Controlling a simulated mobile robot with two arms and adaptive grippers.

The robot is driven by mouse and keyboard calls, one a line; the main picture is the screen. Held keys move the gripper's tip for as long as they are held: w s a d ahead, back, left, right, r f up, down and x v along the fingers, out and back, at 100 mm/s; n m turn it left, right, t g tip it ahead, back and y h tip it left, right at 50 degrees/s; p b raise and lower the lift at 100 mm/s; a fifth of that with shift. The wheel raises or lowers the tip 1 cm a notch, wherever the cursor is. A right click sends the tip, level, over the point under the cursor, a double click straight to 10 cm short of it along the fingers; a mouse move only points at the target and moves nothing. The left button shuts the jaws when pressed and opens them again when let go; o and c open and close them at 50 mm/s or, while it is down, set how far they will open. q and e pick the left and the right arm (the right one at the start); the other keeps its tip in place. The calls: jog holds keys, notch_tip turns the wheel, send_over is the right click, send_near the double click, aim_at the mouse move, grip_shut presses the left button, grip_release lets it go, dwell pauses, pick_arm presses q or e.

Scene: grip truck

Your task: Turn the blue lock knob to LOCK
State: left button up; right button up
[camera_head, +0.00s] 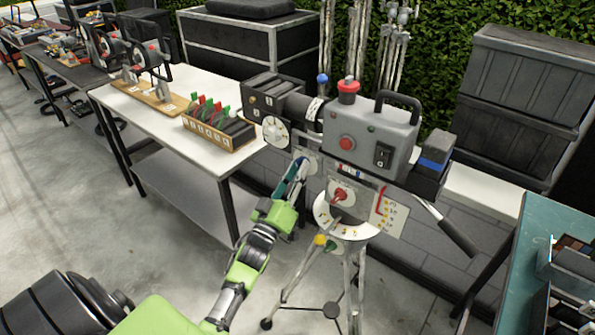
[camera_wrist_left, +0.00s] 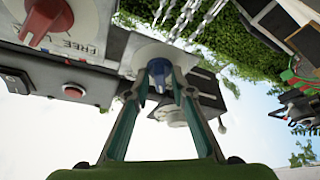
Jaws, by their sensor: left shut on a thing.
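The blue lock knob (camera_wrist_left: 158,72) shows in the left wrist view on a pale round plate, between my left fingertips. My left gripper (camera_wrist_left: 160,84) is shut on the knob. In the head view my left gripper (camera_head: 298,168) reaches up to the left side of the camera head on the tripod. There the knob is hidden behind the fingers. I cannot read a LOCK mark or the knob's angle against it. My right gripper is not in view.
A red knob (camera_wrist_left: 47,20) with lettering beside it sits near the left gripper. The grey camera box (camera_head: 372,130) with a black handle stands above on tripod legs (camera_head: 290,283). A white table (camera_head: 165,110) holds a tray of labelled items (camera_head: 215,138). Floor at left is clear.

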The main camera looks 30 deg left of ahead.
pick_arm(q)
jog(key=shift+f, duration=0.1)
jog(key=shift+a+m+g+h+b, duration=0.1)
jog(key=shift+m+h+b, duration=1.1)
jog(key=shift+m, duration=1.65)
jog(key=shift+a+m+g+h+b, duration=0.1)
jog(key=shift+m+h+b, duration=0.45)
jog(key=shift+m+h, duration=1.7)
jog(key=shift+a+m+g+h+b, duration=0.1)
jog(key=shift+m+h+b, duration=0.8)
jog(key=shift+m, duration=2.8)
